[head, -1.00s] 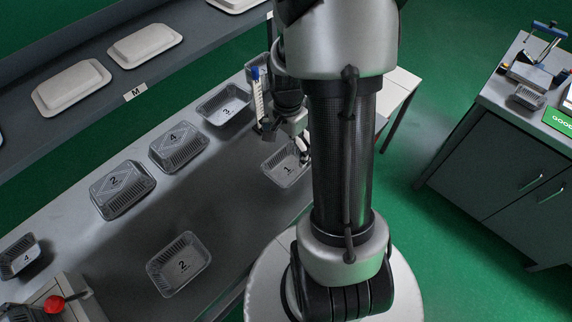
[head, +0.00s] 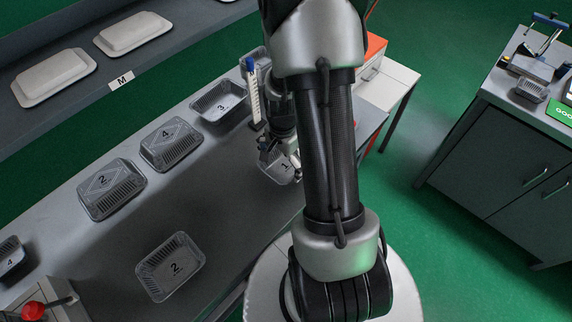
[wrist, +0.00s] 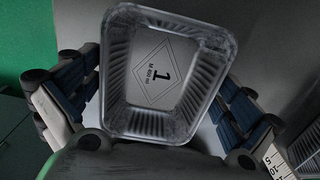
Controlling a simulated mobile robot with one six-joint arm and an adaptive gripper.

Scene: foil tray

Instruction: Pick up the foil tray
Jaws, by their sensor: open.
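The foil tray marked 1 (head: 271,167) stands on the grey bench, partly hidden by my gripper (head: 290,160) and arm in the head view. In the wrist view the same tray (wrist: 167,126) is open-topped, silvery and ribbed, and looks empty apart from the printed label on its floor. My gripper (wrist: 160,82) is open, with one blue-padded finger on each side of the tray. Whether a pad touches the tray wall I cannot tell.
A foil tray marked 3 (head: 219,115) and a white scale post with a blue top (head: 254,95) stand close by. Trays marked 4 (head: 186,128) and 2 (head: 130,171) lie farther left. Another tray marked 2 (head: 153,287) lies in front, with bare bench between.

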